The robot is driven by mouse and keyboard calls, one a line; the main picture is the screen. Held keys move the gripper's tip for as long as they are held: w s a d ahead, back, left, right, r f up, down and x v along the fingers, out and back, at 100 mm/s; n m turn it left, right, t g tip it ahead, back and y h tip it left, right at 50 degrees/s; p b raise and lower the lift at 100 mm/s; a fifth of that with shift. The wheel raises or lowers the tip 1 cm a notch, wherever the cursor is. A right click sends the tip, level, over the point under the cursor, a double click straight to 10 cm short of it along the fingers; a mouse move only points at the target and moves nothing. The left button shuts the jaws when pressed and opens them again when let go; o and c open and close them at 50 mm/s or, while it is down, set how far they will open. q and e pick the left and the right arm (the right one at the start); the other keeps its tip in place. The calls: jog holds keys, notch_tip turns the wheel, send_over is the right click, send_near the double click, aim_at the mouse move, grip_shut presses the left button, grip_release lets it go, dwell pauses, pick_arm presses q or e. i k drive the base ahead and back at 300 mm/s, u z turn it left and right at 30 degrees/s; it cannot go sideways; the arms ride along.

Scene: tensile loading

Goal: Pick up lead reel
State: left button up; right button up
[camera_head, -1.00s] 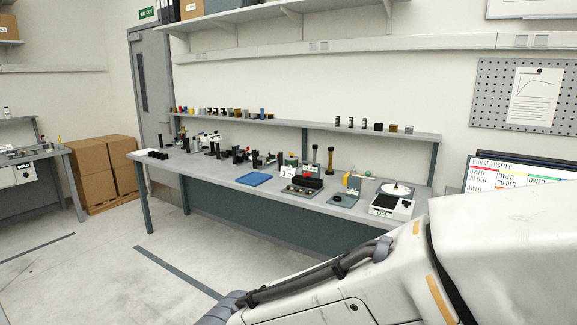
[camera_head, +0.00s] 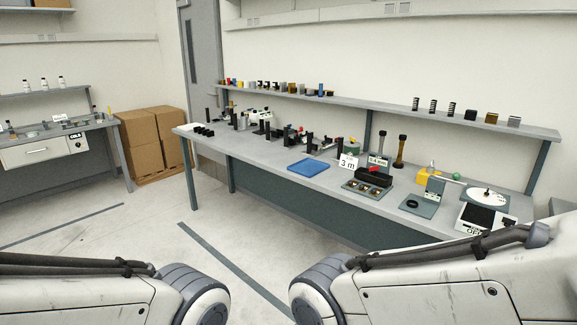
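I cannot make out for sure which item is the lead reel; the things on the long grey bench (camera_head: 262,152) are small from here. A "3 m" card (camera_head: 348,162) stands near the bench's middle, beside a dark box with a red item (camera_head: 374,176). A "1.4 m" card (camera_head: 379,160) stands behind it. A dark ring (camera_head: 412,203) lies on a grey plate to the right. Both my arms enter along the bottom edge, but only arm links show; neither gripper is in view.
A blue tray (camera_head: 308,167) lies on the bench. A white device with a round dish (camera_head: 487,197) stands at its right end. A raised shelf (camera_head: 345,102) holds several small blocks. Cardboard boxes (camera_head: 150,140) and a side bench (camera_head: 50,150) are at left. The floor between is clear.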

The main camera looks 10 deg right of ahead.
aim_at(353, 149)
jog(key=z, duration=0.2)
jog(key=i, duration=3.55)
jog(key=u, duration=0.25)
